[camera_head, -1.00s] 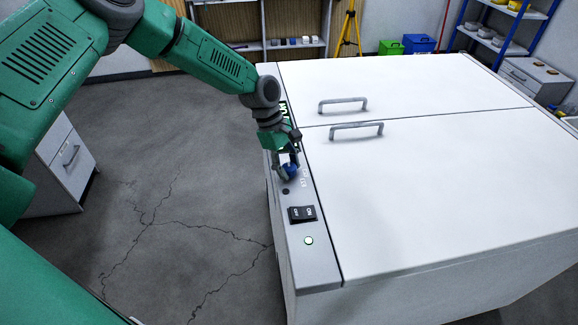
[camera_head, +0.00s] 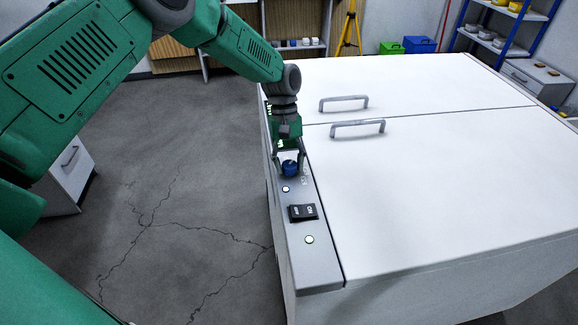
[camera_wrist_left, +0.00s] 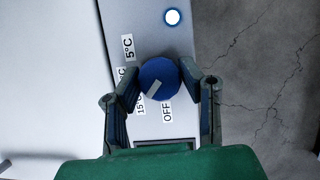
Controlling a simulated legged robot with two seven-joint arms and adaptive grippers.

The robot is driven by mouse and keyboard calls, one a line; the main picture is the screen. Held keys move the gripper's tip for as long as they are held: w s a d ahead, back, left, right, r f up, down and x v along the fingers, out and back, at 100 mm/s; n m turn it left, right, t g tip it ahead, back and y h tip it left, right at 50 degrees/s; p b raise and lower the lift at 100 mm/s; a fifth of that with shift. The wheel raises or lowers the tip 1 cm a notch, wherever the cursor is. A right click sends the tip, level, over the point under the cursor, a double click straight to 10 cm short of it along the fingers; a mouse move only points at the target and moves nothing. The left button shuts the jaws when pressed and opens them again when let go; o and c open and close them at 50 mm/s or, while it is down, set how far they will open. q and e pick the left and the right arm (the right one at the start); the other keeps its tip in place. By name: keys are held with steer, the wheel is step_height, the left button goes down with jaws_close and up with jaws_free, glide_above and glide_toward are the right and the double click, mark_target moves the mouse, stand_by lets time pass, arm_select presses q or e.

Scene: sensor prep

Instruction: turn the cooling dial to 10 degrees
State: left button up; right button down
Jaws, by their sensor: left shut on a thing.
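The cooling dial (camera_head: 290,169) is a round blue knob on the grey control strip along the white cabinet's left edge. It also shows in the left wrist view (camera_wrist_left: 163,73). Its light pointer mark runs toward the lower left there, toward the 15°C label (camera_wrist_left: 140,105). The 5°C label (camera_wrist_left: 128,47) is at upper left and OFF (camera_wrist_left: 167,112) is below. A label between 5°C and 15°C is partly hidden by a finger. My left gripper (camera_wrist_left: 160,80) is shut on the dial, one finger on each side. My right gripper is not in view.
A black rocker switch (camera_head: 302,213) and a green-lit lamp (camera_head: 309,239) sit nearer on the strip. A small white-lit lamp (camera_head: 285,189) is beside the dial. Two lid handles (camera_head: 357,128) stand up on the cabinet (camera_head: 440,190). Open floor lies at left.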

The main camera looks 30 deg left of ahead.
arm_select(q)
steer(key=m, duration=0.2)
steer(key=m+g+y, duration=0.1)
steer(key=m, duration=0.1)
steer(key=shift+d+m+y+b, duration=0.15)
steer(key=shift+m+y+b, duration=0.15)
steer(key=shift+m+b, duration=0.1)
steer(key=m+y, duration=0.1)
steer(key=m, duration=0.3)
steer(key=shift+m+y, duration=0.3)
steer(key=shift+y, duration=0.1)
steer(key=o, duration=1.1)
steer(key=shift+s, duration=0.1)
steer(key=shift+o, duration=0.2)
steer(key=v, duration=1.2)
